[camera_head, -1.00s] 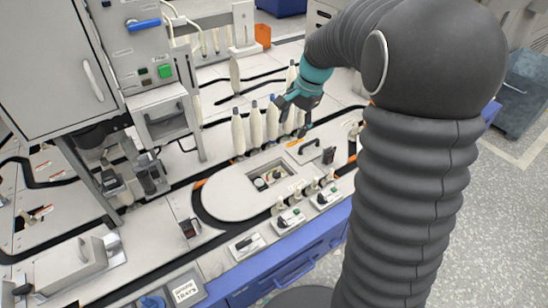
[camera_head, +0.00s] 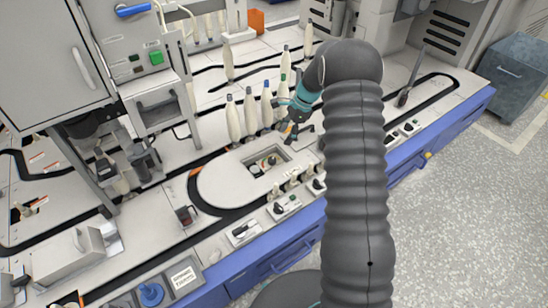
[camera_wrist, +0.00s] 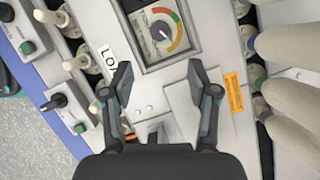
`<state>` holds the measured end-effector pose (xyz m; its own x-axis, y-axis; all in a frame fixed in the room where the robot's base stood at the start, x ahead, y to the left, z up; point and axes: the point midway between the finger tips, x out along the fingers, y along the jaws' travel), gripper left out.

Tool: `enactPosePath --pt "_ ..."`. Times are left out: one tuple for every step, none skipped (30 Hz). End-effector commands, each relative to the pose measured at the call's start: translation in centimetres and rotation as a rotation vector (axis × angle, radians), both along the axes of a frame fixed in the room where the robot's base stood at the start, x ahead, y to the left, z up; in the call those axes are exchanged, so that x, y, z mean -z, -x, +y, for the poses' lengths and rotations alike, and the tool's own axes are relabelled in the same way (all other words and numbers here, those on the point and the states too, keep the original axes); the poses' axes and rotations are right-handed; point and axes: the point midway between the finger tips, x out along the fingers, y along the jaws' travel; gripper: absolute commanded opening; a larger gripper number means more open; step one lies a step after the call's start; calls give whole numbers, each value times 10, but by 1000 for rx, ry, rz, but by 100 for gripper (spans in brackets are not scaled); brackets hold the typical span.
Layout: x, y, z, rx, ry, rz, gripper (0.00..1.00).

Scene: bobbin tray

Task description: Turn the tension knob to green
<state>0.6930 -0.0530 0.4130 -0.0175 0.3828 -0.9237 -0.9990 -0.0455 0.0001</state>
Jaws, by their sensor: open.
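The tension knob (camera_wrist: 160,32) is a round dark dial with a pale pointer mark, ringed by a coloured arc of red, orange, yellow and green. It sits in a square recess (camera_wrist: 142,58) in a light panel. I cannot tell surely which colour the pointer meets. In the head view the recess (camera_head: 262,158) is in the rounded white worktop. My gripper (camera_wrist: 160,83) is open and empty, its two fingers apart, with the knob beyond the fingertips, apart from them. In the head view my gripper (camera_head: 293,122) is behind and right of the recess, next to the bobbins.
Several cream bobbins (camera_head: 233,119) stand upright behind the recess; some (camera_wrist: 290,95) are close at the right in the wrist view. Small knobs and switches (camera_head: 283,206) line the front edge. A white cabinet (camera_head: 50,60) stands at left. Grey floor is open at right.

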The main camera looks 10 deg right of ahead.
Motion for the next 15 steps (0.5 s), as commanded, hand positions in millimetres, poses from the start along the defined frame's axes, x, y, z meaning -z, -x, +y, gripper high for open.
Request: enactPosePath --pt "9 1 4 -2 -1 4 59" --pt "14 1 6 -2 -1 4 59" --pt "20 1 9 -1 -1 3 59" --pt "26 1 11 -1 -1 4 59" --pt "31 2 13 -1 -1 5 59" --pt "38 2 16 -2 0 4 59" --pt "43 2 18 -2 0 3 59" --pt "48 2 20 -2 0 3 59" --pt "55 2 23 -2 -1 3 59" --pt "61 2 25 -2 0 3 59" --pt "65 3 27 -2 -1 3 59" --pt "72 2 30 -2 0 2 59" --pt "77 3 32 -2 0 2 59" --pt "81 3 33 -2 0 2 59" --pt "86 3 36 -2 0 2 59"
